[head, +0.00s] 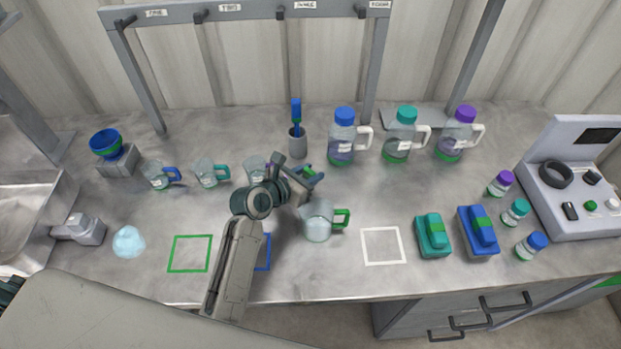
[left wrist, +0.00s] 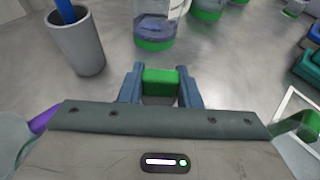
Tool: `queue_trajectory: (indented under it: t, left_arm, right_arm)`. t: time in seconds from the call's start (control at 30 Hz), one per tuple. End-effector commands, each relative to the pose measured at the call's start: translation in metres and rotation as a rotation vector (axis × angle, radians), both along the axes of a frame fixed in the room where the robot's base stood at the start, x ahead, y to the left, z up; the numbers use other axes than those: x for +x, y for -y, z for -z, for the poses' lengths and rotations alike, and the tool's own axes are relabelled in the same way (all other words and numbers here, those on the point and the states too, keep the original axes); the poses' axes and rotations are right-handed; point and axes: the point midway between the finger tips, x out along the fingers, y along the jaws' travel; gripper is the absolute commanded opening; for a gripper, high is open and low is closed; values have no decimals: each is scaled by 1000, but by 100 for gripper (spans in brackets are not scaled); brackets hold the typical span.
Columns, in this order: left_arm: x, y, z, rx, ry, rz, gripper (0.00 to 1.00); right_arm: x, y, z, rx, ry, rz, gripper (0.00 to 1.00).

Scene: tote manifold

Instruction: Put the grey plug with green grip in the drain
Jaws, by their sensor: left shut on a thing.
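My left gripper (head: 312,176) is over the middle of the bench, near the grey cup with the blue-handled tool. It is shut on the plug, whose green grip (left wrist: 160,82) shows between the two blue-grey fingers in the left wrist view. A little of the green grip (head: 308,172) shows in the head view. The grey part of the plug is mostly hidden below the grip. A metal basin (head: 35,222) is at the far left, cut off by the picture edge; I cannot make out a drain in it.
The grey cup (head: 298,145) stands just behind the left gripper. A clear jug with green handle (head: 317,222) is close in front. Several small jugs stand to the left. Three large bottles (head: 342,142) stand behind right. A grey tap-like block (head: 82,230) is beside the basin.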

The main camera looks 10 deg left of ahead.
Motion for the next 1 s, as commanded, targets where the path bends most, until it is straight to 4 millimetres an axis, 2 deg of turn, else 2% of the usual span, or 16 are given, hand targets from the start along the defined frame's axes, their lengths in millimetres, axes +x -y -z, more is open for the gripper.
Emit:
queue_trajectory:
  t: [0.03,0.1,0.27,0.67,0.7,0.77,1.0]
  left_arm:
    - [7,4,-2,-3,1,0,9]
    - [5,3,13,0,-5,1,9]
    - [4,3,33,-1,-2,1,9]
    - [4,3,38,-1,0,0,9]
    - [5,3,38,0,1,0,38]
    - [4,3,38,0,1,0,50]
    - [4,3,38,0,1,0,52]
  right_arm:
    - [0,-1,-3,1,0,0,0]
    - [-1,-3,-4,3,-1,1,0]
    - [-2,-8,-6,8,-2,2,0]
    - [-2,-9,-6,10,-2,3,0]
    - [-2,-9,-6,9,-2,3,0]
    - [-2,-7,-6,8,-3,2,0]
    - [-2,-3,-6,4,-3,1,0]
